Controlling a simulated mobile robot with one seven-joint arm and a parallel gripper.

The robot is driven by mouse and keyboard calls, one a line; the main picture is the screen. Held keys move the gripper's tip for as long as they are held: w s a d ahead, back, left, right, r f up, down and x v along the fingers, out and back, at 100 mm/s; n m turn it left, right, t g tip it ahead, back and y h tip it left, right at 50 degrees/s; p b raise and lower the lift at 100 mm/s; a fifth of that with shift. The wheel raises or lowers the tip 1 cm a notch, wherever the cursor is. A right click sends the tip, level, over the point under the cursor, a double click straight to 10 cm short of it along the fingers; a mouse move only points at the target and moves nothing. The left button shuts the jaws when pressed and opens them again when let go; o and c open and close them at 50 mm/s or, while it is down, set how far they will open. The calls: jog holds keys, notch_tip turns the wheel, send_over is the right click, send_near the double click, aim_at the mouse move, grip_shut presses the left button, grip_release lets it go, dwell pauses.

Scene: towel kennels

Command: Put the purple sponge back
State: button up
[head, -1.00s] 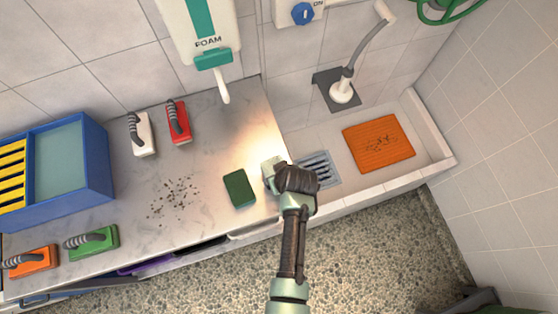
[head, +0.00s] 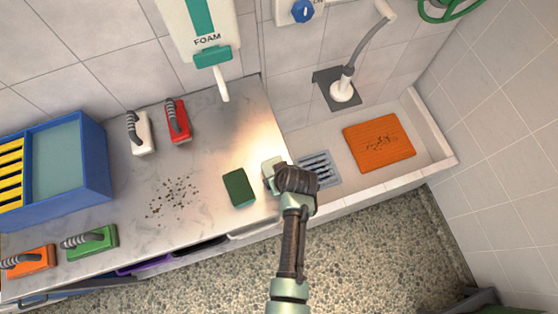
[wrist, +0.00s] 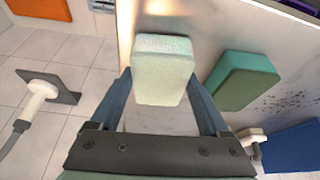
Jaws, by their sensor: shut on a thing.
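No sponge that is clearly purple shows in either view. My gripper (head: 276,180) is over the right end of the counter, beside the basin. It is shut on a pale mint sponge (wrist: 163,68), which sits between the two fingers in the wrist view; the sponge also shows in the head view (head: 270,167). A dark green sponge (head: 239,188) lies on the counter just left of my gripper. A purple strip (head: 145,266) shows under the counter's front edge, mostly hidden, and I cannot tell what it is.
The counter (head: 215,140) holds dark crumbs (head: 172,198), a blue bin (head: 105,170) and several handled brushes. The basin (head: 345,200) at right has a drain grate (head: 318,168) and an orange mat (head: 379,143). A foam dispenser (head: 205,30) hangs above the counter.

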jog(key=shift+f, duration=0.15)
jog(key=o, duration=1)
jog(key=shift+o, duration=0.2)
jog(key=b+v, duration=0.1)
jog(key=v, duration=1.2)
